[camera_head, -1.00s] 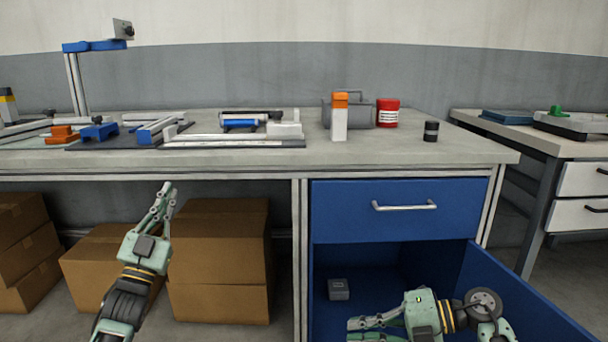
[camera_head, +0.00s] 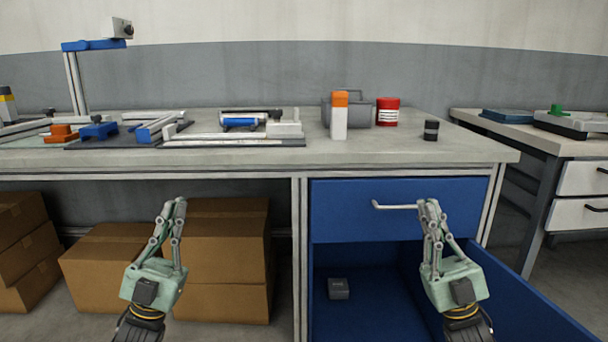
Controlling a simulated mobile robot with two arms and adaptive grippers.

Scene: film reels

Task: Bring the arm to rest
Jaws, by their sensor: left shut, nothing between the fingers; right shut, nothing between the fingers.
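My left gripper (camera_head: 174,207) is shut and empty. It points up in front of the cardboard boxes (camera_head: 213,245) under the workbench, apart from the bench edge. My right gripper (camera_head: 429,207) is shut and empty. It points up in front of the blue drawer (camera_head: 340,220), and its fingertips overlap the right end of the drawer's handle (camera_head: 390,206) in the picture. Whether they touch cannot be told. No film reel can be made out.
The workbench (camera_head: 340,157) holds fixtures at left, an orange-topped white bottle (camera_head: 339,117), a red can (camera_head: 387,112) and a black cylinder (camera_head: 431,131). The lower cabinet's blue door (camera_head: 520,300) stands open, with a small grey box (camera_head: 339,289) inside. A second bench (camera_head: 530,136) stands right.

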